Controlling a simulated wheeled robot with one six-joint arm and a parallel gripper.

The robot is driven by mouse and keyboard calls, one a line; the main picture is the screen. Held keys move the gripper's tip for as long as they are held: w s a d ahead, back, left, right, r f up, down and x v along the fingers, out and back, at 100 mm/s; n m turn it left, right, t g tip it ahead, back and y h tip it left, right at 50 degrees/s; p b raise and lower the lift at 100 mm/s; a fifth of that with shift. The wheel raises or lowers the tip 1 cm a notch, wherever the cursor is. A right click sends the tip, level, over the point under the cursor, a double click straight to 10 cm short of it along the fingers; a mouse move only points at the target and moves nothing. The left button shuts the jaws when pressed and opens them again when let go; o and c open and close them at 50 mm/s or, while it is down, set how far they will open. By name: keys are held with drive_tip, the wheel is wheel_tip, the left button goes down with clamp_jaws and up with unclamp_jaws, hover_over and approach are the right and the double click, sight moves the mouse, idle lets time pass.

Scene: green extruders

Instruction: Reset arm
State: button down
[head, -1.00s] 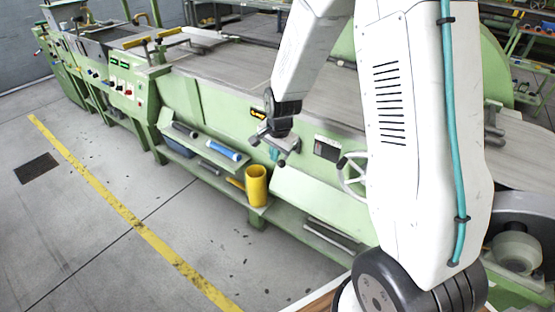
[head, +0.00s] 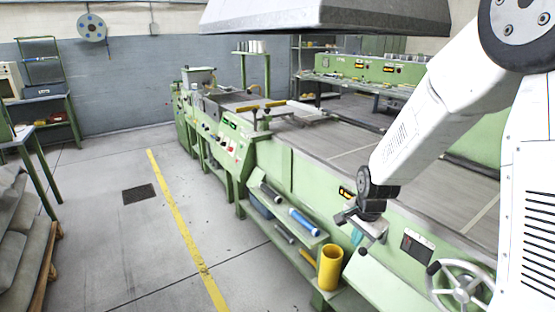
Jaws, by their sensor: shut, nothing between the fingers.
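My arm comes in from the right of the head view, its white links bent down toward the left. My gripper (head: 362,226) hangs at its end in front of the side of the long green extruder (head: 292,170). The gripper is shut and holds nothing. It is above and a little right of the yellow cylinder (head: 330,267), apart from it.
A shelf on the machine's side holds a blue tube (head: 304,222) and dark tubes. A handwheel (head: 461,287) is at lower right. A grey hood (head: 330,14) hangs above. Sacks on a pallet (head: 22,235) stand left. Floor around the yellow line (head: 183,222) is clear.

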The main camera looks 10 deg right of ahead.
drive_tip(key=s+a+r+n, duration=0.1)
drive_tip(key=s+r+n, duration=0.5)
drive_tip(key=s+r, duration=0.4)
drive_tip(key=s+a+r+n+g, duration=0.1)
drive_tip(key=s+r+n, duration=0.5)
drive_tip(key=s, duration=1.3)
wheel_tip(320, 180, up, 5)
drive_tip(key=shift+s+a+f, duration=0.1)
drive_tip(key=shift+s+a, duration=0.1)
drive_tip(key=shift+a, duration=0.25)
